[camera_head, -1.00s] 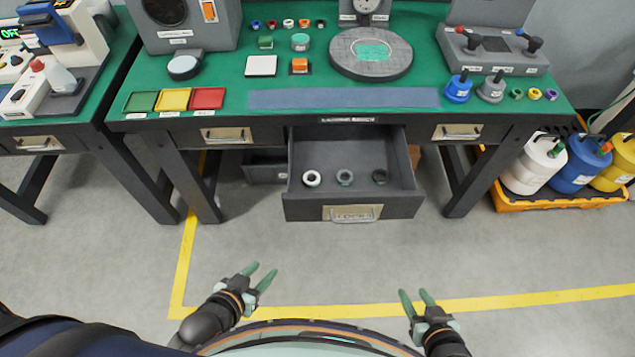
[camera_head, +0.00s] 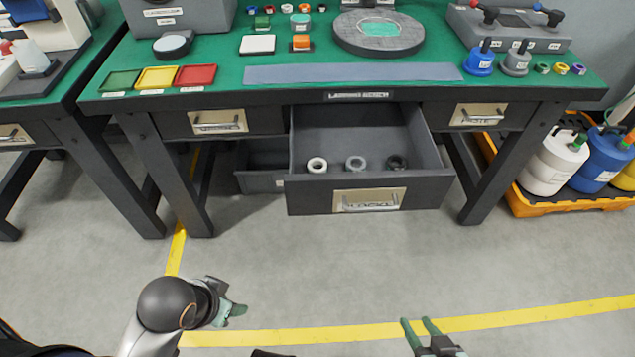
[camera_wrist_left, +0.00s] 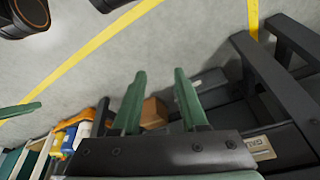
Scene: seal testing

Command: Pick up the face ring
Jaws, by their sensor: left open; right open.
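The middle drawer (camera_head: 305,195) of the bench is open. Three rings lie in it: a white ring (camera_head: 317,165), a grey ring (camera_head: 355,163) and a dark ring (camera_head: 396,162). I cannot tell from the picture which one is the face ring. My left gripper (camera_head: 238,311) is seen from the side in front of the bench, low and left of the drawer. In the left wrist view its two green fingers (camera_wrist_left: 158,90) are spread with nothing between them. My right gripper (camera_head: 421,325) is open and empty, below and in front of the drawer. Both are apart from the rings.
A lower drawer (camera_head: 262,180) is partly open at left. Floor before the bench is clear. Drums stand in an orange tray (camera_head: 528,206) at right.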

